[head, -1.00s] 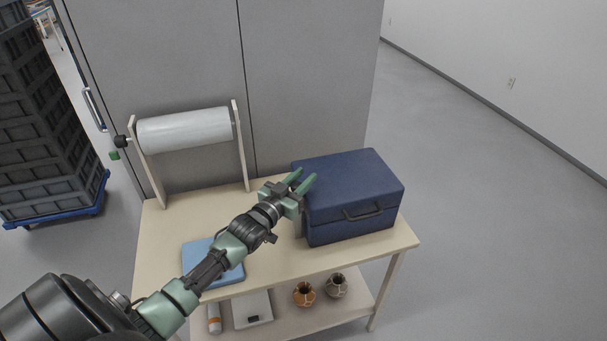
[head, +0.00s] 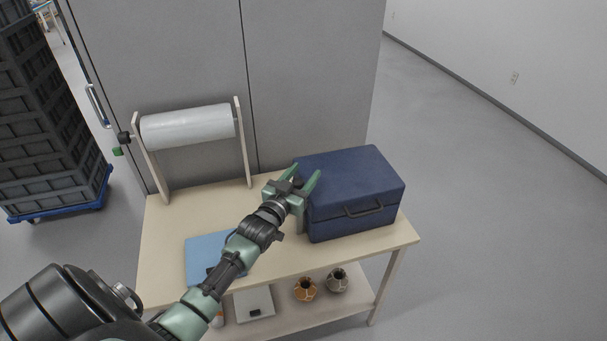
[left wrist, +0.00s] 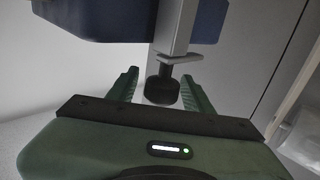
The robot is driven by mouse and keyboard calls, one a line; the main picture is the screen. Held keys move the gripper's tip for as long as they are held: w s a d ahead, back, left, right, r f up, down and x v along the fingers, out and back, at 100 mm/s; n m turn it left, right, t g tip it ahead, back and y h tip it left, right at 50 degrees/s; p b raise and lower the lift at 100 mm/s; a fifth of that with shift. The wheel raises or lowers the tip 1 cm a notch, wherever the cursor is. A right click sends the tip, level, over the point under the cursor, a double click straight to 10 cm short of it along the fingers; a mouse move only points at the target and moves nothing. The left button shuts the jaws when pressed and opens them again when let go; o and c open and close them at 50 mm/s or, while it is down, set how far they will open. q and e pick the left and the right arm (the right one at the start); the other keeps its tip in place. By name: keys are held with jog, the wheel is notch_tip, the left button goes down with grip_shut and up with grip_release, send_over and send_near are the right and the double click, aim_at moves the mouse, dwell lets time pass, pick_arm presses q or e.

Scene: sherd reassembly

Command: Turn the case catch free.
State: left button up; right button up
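The dark blue case (head: 352,185) stands shut at the right end of the table, its handle (head: 365,211) on the front side. My left gripper (head: 301,176) is at the case's left end, fingers open and spread. In the left wrist view the case (left wrist: 110,18) is at the top. A grey metal bar (left wrist: 174,28) stands beside it, carrying a short black knob (left wrist: 162,90). I take this knob for the catch. It appears between my open fingers (left wrist: 160,92), with a gap on both sides. Whether the fingertips reach its depth is unclear.
The wooden table (head: 165,240) holds a white roll on a stand (head: 188,128) and a light blue flat item (head: 205,258). Two small pots (head: 305,289) sit on the lower shelf. Dark stacked crates (head: 40,130) stand left. The table's middle is mostly clear.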

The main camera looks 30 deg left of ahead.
aim_at(295, 185)
pick_arm(q)
jog(key=s, duration=0.5)
jog(key=s+b, duration=0.1)
jog(key=s, duration=0.1)
jog(key=shift+s+d, duration=0.35)
jog(key=shift+s, duration=0.05)
